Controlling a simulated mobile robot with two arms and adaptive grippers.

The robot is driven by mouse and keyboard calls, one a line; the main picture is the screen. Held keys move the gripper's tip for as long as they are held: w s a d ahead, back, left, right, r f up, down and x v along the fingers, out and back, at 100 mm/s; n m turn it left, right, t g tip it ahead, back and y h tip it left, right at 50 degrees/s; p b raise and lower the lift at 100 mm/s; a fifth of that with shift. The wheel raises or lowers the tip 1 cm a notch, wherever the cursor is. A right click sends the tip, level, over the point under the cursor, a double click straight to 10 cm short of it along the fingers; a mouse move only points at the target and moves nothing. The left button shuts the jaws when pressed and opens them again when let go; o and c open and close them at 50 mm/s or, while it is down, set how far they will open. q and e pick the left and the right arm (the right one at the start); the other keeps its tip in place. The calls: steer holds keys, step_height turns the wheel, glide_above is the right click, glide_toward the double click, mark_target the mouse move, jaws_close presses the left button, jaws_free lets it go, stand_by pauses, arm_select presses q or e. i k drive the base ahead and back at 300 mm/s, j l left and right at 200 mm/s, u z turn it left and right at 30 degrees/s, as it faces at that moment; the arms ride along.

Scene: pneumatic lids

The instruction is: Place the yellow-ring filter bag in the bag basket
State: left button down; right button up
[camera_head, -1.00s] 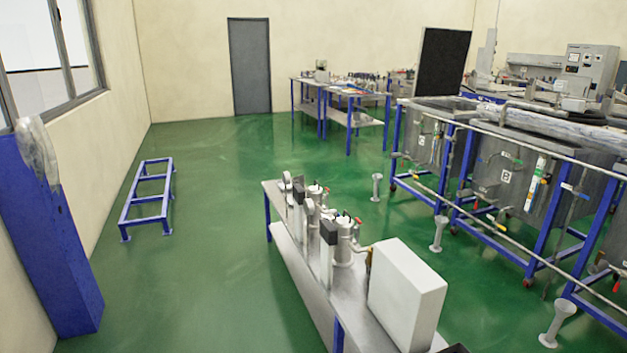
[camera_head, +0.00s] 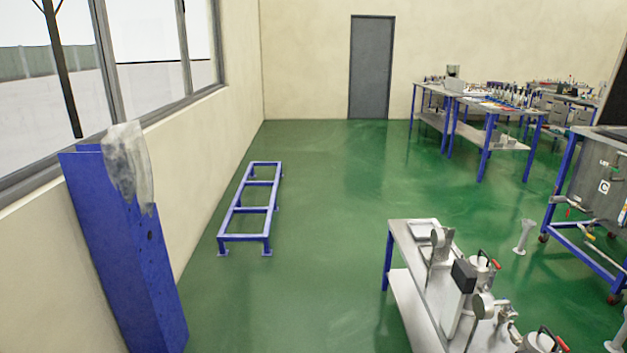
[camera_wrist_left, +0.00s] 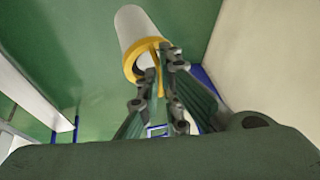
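The yellow-ring filter bag (camera_wrist_left: 131,25) shows in the left wrist view as a whitish tube with a yellow ring (camera_wrist_left: 130,62) at its near end. My left gripper (camera_wrist_left: 166,56) is at the ring, and its fingers are closed on the ring's edge. The bag extends away from the fingers, above the green floor. Neither gripper shows in the head view. I cannot pick out the bag basket in either view.
A bench with metal filter housings (camera_head: 481,275) stands at lower right. A low blue frame (camera_head: 250,207) lies on the floor near the window wall. A blue column (camera_head: 122,245) is at left. Tables (camera_head: 470,100) stand at the back. The middle floor (camera_head: 320,200) is clear.

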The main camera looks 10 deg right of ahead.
mark_target(438, 256)
steer(key=i+z, duration=0.15)
steer(key=i, duration=0.75)
steer(key=i+j+z, duration=0.15)
steer(key=i, duration=0.75)
steer(key=i+z, duration=0.35)
steer(key=i+j+z, duration=0.1)
steer(key=i+z, duration=0.25)
steer(key=i, duration=0.2)
steer(key=i+j+z, duration=0.2)
steer(key=i+z, duration=0.5)
steer(key=i+l+z, duration=0.1)
steer(key=z, duration=0.25)
steer(key=i+j+z, duration=0.1)
steer(key=i+z, duration=0.25)
steer(key=k, duration=0.1)
